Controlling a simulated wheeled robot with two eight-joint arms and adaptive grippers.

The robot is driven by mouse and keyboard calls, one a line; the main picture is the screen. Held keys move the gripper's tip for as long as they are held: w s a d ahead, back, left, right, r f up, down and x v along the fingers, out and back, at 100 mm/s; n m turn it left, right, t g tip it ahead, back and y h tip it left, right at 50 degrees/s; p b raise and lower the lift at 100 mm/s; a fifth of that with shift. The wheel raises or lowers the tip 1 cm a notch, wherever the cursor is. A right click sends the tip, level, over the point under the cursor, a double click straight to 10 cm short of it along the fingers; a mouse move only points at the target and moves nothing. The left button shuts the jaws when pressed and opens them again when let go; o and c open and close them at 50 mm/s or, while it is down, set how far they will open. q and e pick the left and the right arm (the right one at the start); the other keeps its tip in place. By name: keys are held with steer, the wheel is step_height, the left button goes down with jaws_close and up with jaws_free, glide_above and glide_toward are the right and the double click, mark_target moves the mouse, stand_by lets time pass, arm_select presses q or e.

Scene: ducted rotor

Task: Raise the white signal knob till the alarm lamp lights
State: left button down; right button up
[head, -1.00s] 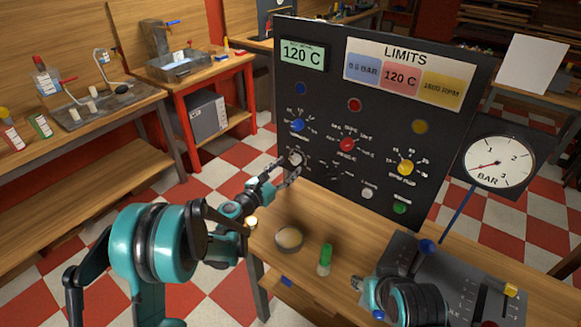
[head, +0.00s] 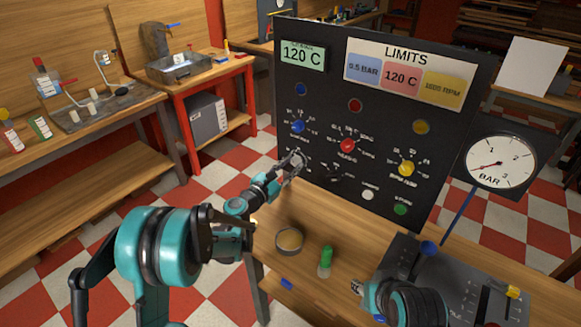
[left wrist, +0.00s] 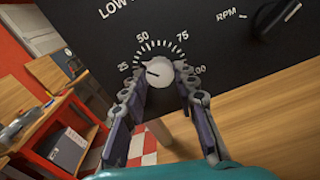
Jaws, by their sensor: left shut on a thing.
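The white knob (left wrist: 160,75) sits on the dark upright panel (head: 330,100), in a dial marked 25 to 100. A dark mark on it points left, toward the low end. My left gripper (head: 298,160) is shut on this knob, a finger on each side; in the head view the fingers mostly hide it. Three lamps on the panel, blue (head: 300,89), red (head: 354,105) and yellow (head: 421,127), look dim; I cannot tell which is the alarm lamp. My right gripper (head: 357,286) is low over the table, too small and partly hidden to judge.
Blue (head: 298,126), red (head: 347,146) and yellow (head: 406,168) knobs, a white button (head: 367,195) and a green button (head: 400,209) are nearby. A round dish (head: 289,239) and green-topped bottle (head: 325,262) stand on the table. A pressure gauge (head: 500,162) is at right.

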arm_select(q)
steer(key=shift+m, duration=0.6)
steer(key=c, duration=1.2)
jaws_free()
steer(key=shift+a, duration=0.1)
steer(key=v, duration=1.2)
